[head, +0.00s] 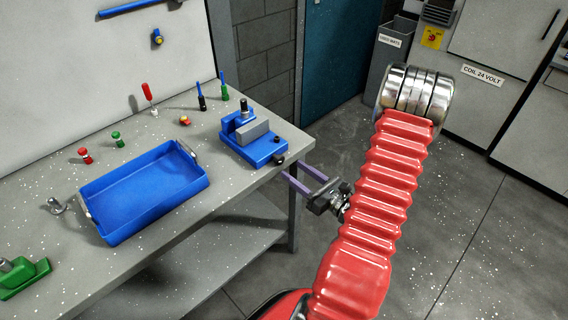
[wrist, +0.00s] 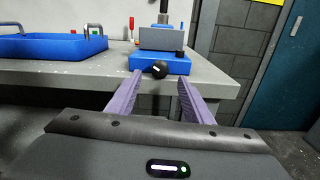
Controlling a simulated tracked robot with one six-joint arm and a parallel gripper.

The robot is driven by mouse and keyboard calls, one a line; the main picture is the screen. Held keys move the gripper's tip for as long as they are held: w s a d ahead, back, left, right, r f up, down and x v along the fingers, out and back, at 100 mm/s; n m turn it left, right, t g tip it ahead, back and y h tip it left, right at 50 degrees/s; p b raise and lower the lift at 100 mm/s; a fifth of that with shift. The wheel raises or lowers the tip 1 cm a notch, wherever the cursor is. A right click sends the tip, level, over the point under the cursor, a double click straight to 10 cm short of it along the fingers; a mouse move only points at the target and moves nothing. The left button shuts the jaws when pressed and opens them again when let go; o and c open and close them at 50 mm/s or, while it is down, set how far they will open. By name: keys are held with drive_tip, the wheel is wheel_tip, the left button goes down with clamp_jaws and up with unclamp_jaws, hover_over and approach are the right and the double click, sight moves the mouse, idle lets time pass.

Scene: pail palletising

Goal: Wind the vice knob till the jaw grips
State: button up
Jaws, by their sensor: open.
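A blue vice (head: 252,138) with a grey jaw block stands near the right end of the grey bench. Its black knob (head: 279,159) sticks out at the bench's front edge. In the wrist view the vice (wrist: 160,63) is straight ahead, and its dark knob (wrist: 158,70) shows between and just beyond my fingertips. My gripper (head: 293,171) is open, its two purple fingers pointing at the knob from the front. The fingers (wrist: 160,80) stand to either side of the knob line and are empty. I cannot tell whether either finger touches the knob.
A blue tray (head: 145,192) with metal handles lies on the bench (head: 226,176) left of the vice. Several screwdrivers and small coloured parts stand behind it. A green device (head: 22,278) is at the lower left. Open floor (head: 470,215) lies to the right.

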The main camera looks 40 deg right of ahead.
sight(282, 161)
drive_tip(key=shift+w, duration=2.9)
drive_tip(key=shift+c, duration=0.4)
drive_tip(key=c, duration=1)
drive_tip(key=shift+m, duration=0.8)
drive_tip(key=o, duration=1.1)
